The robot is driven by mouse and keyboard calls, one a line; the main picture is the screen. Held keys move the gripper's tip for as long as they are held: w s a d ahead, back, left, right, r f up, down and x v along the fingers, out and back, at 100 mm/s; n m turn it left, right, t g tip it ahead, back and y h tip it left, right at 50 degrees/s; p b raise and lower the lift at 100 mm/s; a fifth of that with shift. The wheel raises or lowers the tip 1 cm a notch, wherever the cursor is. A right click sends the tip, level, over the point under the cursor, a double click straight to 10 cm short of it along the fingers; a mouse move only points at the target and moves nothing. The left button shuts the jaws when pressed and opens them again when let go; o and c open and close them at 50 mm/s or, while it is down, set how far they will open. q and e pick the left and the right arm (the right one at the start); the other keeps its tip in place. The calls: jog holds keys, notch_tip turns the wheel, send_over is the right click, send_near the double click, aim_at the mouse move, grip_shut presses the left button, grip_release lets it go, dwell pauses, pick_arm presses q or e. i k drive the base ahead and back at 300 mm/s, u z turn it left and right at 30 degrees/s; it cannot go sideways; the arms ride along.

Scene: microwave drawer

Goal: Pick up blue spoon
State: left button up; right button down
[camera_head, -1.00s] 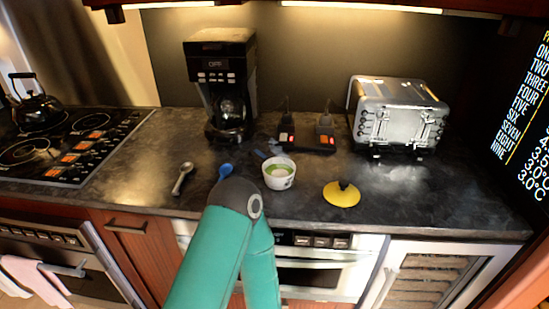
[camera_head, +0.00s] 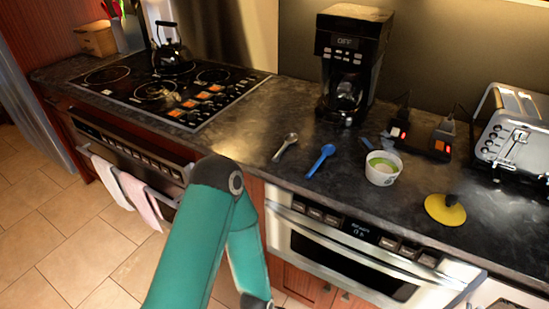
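The blue spoon (camera_head: 320,161) lies on the dark countertop (camera_head: 250,155), with its bowl at the upper end and its handle toward the front edge. It lies between a silver spoon (camera_head: 286,145) on its left and a white cup (camera_head: 382,168) with something green in it on its right. The blue spoon is in full view and nothing touches it. A teal arm of mine rises from the bottom, bent at a dark elbow, in front of the counter and lower left of the spoon. Neither of my grippers shows.
A coffee maker (camera_head: 352,65) stands behind the spoons. A black device with red lights (camera_head: 424,143), a yellow lid (camera_head: 445,209) and a toaster (camera_head: 512,130) are to the right. The stove (camera_head: 168,90) with a kettle (camera_head: 172,57) is left. The microwave drawer (camera_head: 350,245) is below the counter, shut.

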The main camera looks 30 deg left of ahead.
aim_at(328, 150)
jog(key=u, duration=0.55)
jog(key=k, duration=1.05)
jog(key=u, duration=0.15)
jog(key=i, duration=0.9)
jog(key=z, duration=0.1)
